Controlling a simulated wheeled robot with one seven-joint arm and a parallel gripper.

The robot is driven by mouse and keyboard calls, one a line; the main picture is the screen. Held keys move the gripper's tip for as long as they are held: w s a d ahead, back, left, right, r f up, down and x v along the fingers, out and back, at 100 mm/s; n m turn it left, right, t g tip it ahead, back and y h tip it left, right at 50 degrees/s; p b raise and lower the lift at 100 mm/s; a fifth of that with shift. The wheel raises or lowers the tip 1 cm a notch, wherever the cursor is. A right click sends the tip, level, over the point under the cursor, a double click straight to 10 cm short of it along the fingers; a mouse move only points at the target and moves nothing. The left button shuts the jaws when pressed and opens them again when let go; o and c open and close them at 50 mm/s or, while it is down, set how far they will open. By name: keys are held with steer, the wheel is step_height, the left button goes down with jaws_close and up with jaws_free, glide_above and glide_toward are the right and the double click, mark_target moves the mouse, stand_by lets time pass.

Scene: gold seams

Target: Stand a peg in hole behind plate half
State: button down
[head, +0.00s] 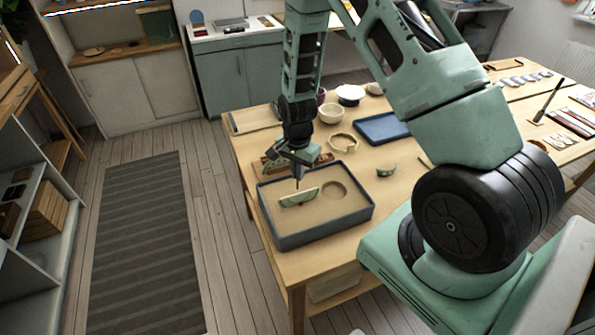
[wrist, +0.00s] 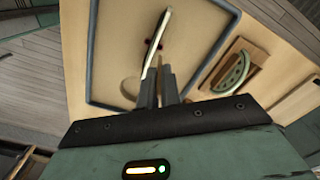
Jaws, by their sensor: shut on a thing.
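A pale plate half with a green band (head: 298,197) stands on edge in the sand of a grey-rimmed tray (head: 318,236). In the wrist view the plate half (wrist: 156,45) shows nearly edge-on, with small dark red spots (wrist: 160,44) close on both sides of it; I cannot tell if these are pegs or holes. My gripper (head: 297,179) is above the tray, just behind the plate half, pointing down. It is shut on a thin dark peg, which is mostly hidden by the fingers. The fingertips (wrist: 160,80) appear beside one end of the plate half in the wrist view.
A round mark (head: 334,190) lies in the sand right of the plate half. A brown rack (head: 270,166) stands behind the tray. Another green piece (head: 386,170) is right of the tray, with a broken bowl (head: 343,143) and blue tray (head: 383,128) farther back.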

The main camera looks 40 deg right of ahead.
steer(key=shift+f, duration=0.15)
steer(key=shift+f+b, duration=1.2)
steer(key=shift+f, duration=0.2)
steer(key=shift+f+b, duration=0.85)
steer(key=shift+f, duration=0.2)
stand_by(1.5)
stand_by(0.4)
steer(key=c, duration=1.1)
jaws_free()
steer(key=shift+r+p, duration=2.25)
steer(key=shift+r, duration=0.8)
